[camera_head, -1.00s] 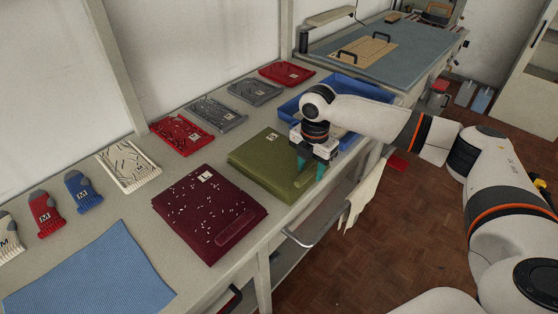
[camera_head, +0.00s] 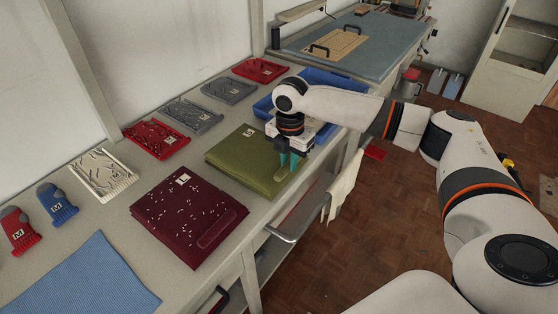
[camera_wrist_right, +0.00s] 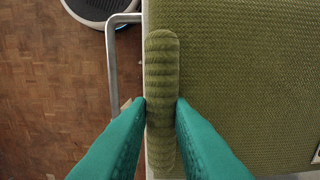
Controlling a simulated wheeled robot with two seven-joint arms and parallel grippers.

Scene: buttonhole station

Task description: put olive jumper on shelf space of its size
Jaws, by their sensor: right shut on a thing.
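The olive jumper (camera_head: 245,157) lies folded flat on the long table, with a small white label near its far edge. I cannot read the label's letter for sure. My right gripper (camera_head: 287,163) is at the jumper's near right side. In the right wrist view the teal fingers (camera_wrist_right: 161,105) are shut on a ribbed olive roll at the edge of the jumper (camera_wrist_right: 240,80). No gap shows under the jumper, so I cannot tell whether it is lifted. A pale open cabinet with shelves (camera_head: 524,62) stands at the upper right, partly cut off. My left gripper is out of view.
A maroon speckled jumper (camera_head: 188,215) lies close to the left of the olive one. A blue tray (camera_head: 262,108) is just behind my gripper. A metal rail (camera_head: 300,228) with a cream cloth (camera_head: 343,185) runs along the table front. The wooden floor is mostly open.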

